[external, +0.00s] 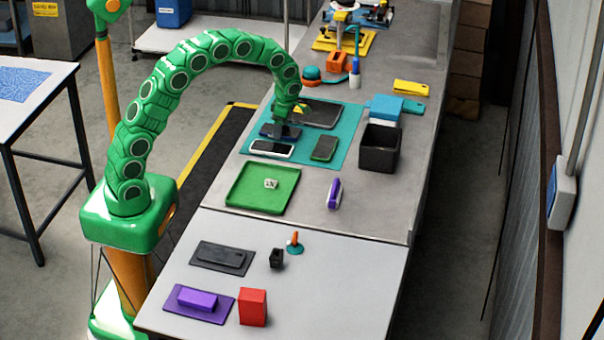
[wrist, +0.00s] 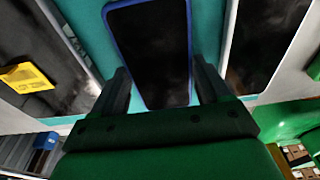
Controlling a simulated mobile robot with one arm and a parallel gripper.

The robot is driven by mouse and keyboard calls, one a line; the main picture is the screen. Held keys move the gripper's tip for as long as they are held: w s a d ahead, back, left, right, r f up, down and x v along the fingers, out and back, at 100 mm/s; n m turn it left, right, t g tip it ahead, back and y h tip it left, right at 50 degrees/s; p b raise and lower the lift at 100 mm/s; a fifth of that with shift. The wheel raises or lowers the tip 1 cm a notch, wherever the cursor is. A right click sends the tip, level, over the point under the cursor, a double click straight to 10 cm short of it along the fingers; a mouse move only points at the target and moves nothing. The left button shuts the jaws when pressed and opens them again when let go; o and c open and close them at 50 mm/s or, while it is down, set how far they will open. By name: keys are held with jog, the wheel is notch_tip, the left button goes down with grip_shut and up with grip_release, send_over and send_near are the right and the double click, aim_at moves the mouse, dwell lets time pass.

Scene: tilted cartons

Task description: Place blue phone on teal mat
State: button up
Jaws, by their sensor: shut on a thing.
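The blue phone (wrist: 150,50), with a black screen and blue rim, lies between the fingers of my gripper (wrist: 162,78) in the wrist view. My gripper (external: 284,130) is shut on its sides. In the external view the dark blue phone (external: 267,131) shows partly behind my gripper, over the left part of the teal mat (external: 350,138). The mat also shows around the phone in the wrist view (wrist: 88,22). I cannot tell whether the phone touches the mat or is just above it.
On the mat, a white-edged phone (external: 271,149) lies close in front, a green phone (external: 324,149) to the right, and a dark tablet (external: 322,114) behind. A green tray (external: 238,200) is nearer. A black bin (external: 380,150) stands at the mat's right.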

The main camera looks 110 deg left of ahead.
aim_at(286, 131)
jog(key=o, duration=1.1)
jog(key=shift+f, duration=0.1)
jog(key=shift+o, duration=0.2)
notch_tip(286, 131, up, 12)
jog(key=w, duration=0.1)
jog(key=shift+w, duration=0.4)
